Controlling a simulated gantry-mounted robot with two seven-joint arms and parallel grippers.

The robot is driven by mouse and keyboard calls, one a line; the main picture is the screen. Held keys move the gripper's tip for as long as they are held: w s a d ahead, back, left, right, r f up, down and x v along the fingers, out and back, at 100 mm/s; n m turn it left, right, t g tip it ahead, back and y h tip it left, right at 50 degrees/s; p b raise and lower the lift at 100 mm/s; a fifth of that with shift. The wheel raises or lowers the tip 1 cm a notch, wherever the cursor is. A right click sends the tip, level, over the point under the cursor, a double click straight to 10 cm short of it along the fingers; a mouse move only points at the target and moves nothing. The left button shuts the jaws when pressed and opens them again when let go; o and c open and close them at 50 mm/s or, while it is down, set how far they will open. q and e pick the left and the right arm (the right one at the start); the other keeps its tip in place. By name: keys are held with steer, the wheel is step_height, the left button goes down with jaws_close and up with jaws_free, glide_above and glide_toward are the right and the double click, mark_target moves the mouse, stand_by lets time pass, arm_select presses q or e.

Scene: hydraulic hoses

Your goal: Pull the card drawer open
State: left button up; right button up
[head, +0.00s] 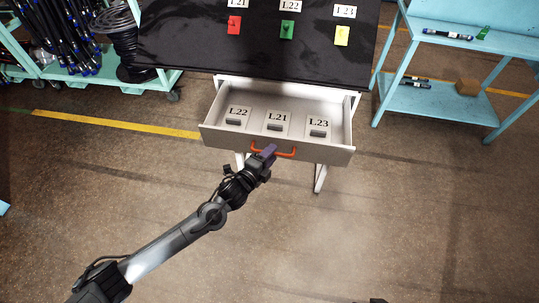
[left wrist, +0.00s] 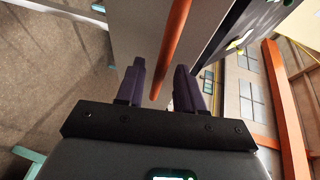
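The card drawer (head: 207,131) stands pulled out from under the black-topped table. Its light grey tray holds three cards, marked L22 (head: 238,112), L21 (head: 277,119) and L23 (head: 319,123). An orange-red bar handle (head: 287,153) is on its front; it also shows in the left wrist view (left wrist: 173,40). My left gripper (head: 268,151) is at the handle's left part. In the left wrist view its two purple fingers (left wrist: 160,82) stand apart, one on each side of the bar, with gaps visible. A small dark part at the head view's bottom edge may be my right gripper; its fingers are not visible.
Red (head: 234,25), green (head: 287,30) and yellow (head: 341,36) tags lie on the black tabletop (head: 190,40). A hose rack (head: 120,85) stands at the left, a blue shelf (head: 440,103) at the right. The floor before the drawer is clear.

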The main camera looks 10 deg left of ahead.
arm_select(q)
steer(key=p+v, duration=0.1)
steer(key=v, duration=1)
steer(key=shift+p, duration=0.3)
steer(key=shift+w, duration=0.1)
